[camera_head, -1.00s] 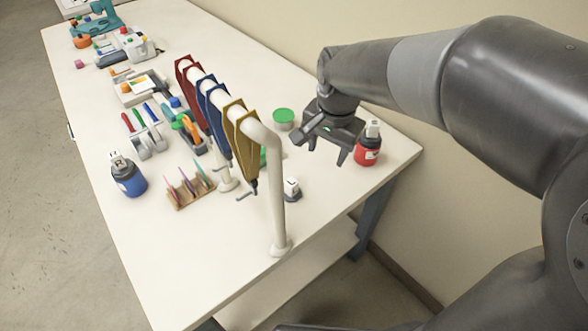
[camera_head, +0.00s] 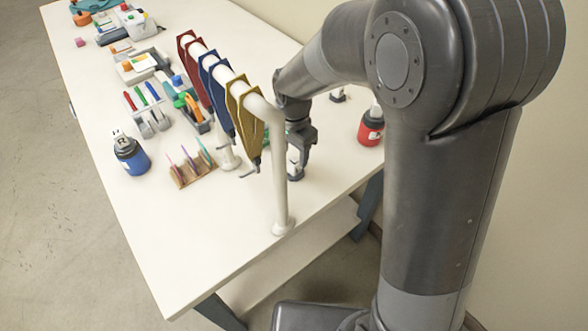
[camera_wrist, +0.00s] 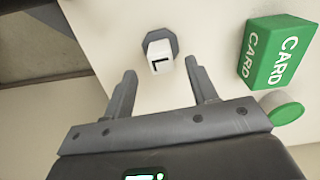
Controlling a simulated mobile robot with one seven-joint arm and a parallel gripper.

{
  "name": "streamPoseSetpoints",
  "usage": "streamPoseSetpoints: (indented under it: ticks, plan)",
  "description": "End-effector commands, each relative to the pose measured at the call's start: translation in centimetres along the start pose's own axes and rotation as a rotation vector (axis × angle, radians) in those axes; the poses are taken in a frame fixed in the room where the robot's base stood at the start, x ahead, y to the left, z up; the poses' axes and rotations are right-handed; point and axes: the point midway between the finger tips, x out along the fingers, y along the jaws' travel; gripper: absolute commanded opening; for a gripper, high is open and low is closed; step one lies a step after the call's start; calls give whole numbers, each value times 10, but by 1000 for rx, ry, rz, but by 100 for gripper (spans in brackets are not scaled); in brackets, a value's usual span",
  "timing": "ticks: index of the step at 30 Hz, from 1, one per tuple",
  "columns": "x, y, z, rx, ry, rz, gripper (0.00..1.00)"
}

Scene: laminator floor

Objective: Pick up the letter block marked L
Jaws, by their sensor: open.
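The white letter block marked L (camera_wrist: 158,62) sits on a dark grey round base in the wrist view, upper middle. My gripper (camera_wrist: 161,72) is open and empty, its two fingers pointing towards the block from either side. The block appears ahead of and between the fingertips, with no visible contact. In the head view, my gripper (camera_head: 299,140) is low over the table behind the rack's post, beside the partly hidden white block (camera_head: 293,155).
The white rack post (camera_head: 279,175) with hanging coloured pieces stands just left of my gripper. A red container (camera_head: 370,127) stands to the right. A green CARD box (camera_wrist: 277,52) and a green round lid (camera_wrist: 286,109) lie right in the wrist view. The table's front is clear.

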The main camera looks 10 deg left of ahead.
Motion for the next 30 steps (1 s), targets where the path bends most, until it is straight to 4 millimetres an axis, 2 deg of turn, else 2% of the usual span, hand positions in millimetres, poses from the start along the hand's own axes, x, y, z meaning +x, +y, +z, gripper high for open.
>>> streamPoseSetpoints:
  ticks: [9, 18, 30]
  plan:
    - [44, 0, -1, 0, -2, 3, 53]
    - [48, -1, -2, 0, 0, 0, 52]
    - [48, -1, -2, 0, 0, 0, 19]
